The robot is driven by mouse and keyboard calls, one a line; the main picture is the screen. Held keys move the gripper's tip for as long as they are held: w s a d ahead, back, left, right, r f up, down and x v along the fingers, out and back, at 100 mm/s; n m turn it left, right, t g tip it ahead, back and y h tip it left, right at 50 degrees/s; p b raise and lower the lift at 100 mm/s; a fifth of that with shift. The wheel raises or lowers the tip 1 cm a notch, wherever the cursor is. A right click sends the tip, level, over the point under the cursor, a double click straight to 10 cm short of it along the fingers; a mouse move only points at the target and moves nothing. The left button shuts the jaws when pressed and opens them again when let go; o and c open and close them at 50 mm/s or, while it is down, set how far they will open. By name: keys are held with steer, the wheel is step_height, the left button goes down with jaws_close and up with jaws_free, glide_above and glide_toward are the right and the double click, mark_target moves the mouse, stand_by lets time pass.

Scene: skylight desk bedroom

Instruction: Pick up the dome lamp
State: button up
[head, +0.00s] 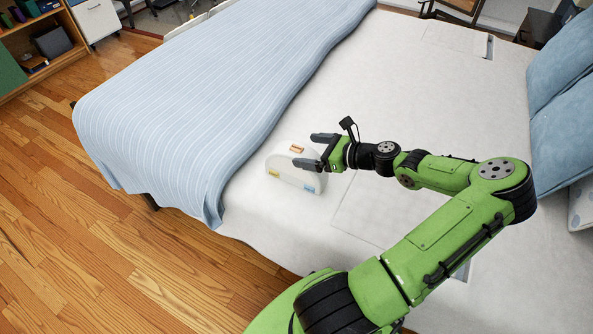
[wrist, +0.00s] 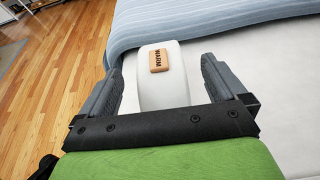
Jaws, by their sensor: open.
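The dome lamp (head: 293,182) is a white, rounded body on the bed's white sheet, near the bed's front edge. It has an orange label on top and small yellow and blue labels on its side. In the wrist view the lamp (wrist: 181,88) lies between my fingers, and its orange label reads "WARM". My gripper (head: 315,151) is open, with one finger on each side of the lamp in the wrist view. The lamp's near end is hidden behind my gripper's black bar.
The bed (head: 395,75) carries a blue striped blanket (head: 215,90) just left of the lamp. Blue pillows (head: 565,90) lie at the right. Flat, pale sheet-like panels (head: 375,215) lie on the bed. Wooden floor (head: 100,220) is open at the left.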

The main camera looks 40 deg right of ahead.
mark_target(300, 149)
steer(key=b+x, duration=0.1)
steer(key=x, duration=0.4)
steer(key=shift+b, duration=0.4)
steer(key=shift+s, duration=0.1)
steer(key=shift+r, duration=0.1)
jaws_close()
